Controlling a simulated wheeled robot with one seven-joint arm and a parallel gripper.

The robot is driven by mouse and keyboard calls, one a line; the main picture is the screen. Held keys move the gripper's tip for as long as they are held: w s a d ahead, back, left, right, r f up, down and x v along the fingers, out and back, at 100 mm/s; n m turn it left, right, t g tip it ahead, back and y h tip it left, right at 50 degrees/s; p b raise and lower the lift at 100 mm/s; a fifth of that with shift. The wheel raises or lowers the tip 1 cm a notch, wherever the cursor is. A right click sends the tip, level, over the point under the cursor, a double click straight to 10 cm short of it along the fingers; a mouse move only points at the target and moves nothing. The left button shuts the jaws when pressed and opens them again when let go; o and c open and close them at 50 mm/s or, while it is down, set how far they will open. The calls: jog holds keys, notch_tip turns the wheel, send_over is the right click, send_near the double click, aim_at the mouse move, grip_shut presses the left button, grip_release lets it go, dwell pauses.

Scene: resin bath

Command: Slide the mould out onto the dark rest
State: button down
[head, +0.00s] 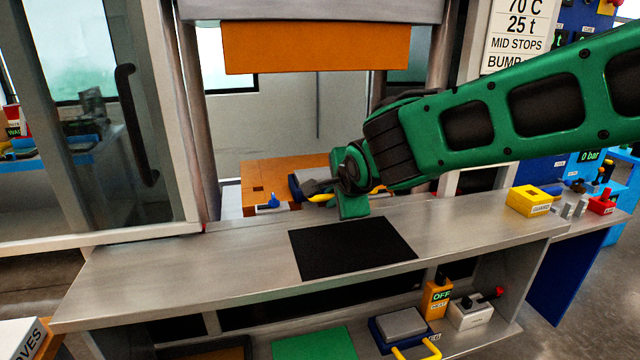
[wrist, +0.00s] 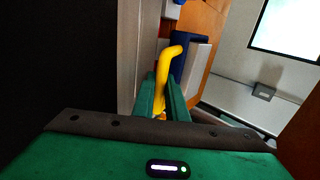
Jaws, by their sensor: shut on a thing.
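The mould (head: 296,187) is a dark blue block with a yellow handle (wrist: 166,72). It sits at the front of the orange lower platen (head: 262,173) in the press opening, partly hidden by my arm in the head view. The mould also shows in the wrist view (wrist: 184,48), blue with a pale grey side. My gripper (wrist: 163,92) is shut on the yellow handle, one green finger on each side of it. The dark rest (head: 352,249) is a flat black rectangle on the grey bench, in front of the press and nearer the camera; its visible top is bare.
The orange upper platen (head: 316,47) hangs well above the mould. A glazed guard door (head: 105,120) stands at the left. A yellow block (head: 528,202) and small parts stand at the bench's right end. The bench left of the rest is clear. A lower shelf holds an orange OFF box (head: 436,298).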

jog(key=shift+s+d, duration=0.2)
jog(key=shift+s, duration=0.55)
jog(key=shift+s+d, duration=0.25)
jog(key=shift+s, duration=0.45)
jog(key=shift+s+d, duration=0.2)
jog(key=shift+s, duration=0.65)
jog(key=shift+s+d, duration=0.4)
jog(key=shift+s, duration=0.9)
jog(key=shift+s+d, duration=0.35)
jog(key=shift+s, duration=1)
jog(key=shift+s+d, duration=0.4)
jog(key=shift+s, duration=1)
jog(key=shift+s+d, duration=0.4)
jog(key=shift+s, duration=0.9)
jog(key=shift+s+d, duration=0.35)
jog(key=shift+s, duration=0.95)
jog(key=shift+s+d, duration=0.4)
jog(key=shift+s, duration=0.9)
jog(key=c, duration=1.7)
grip_release()
jog(key=shift+v, duration=4)
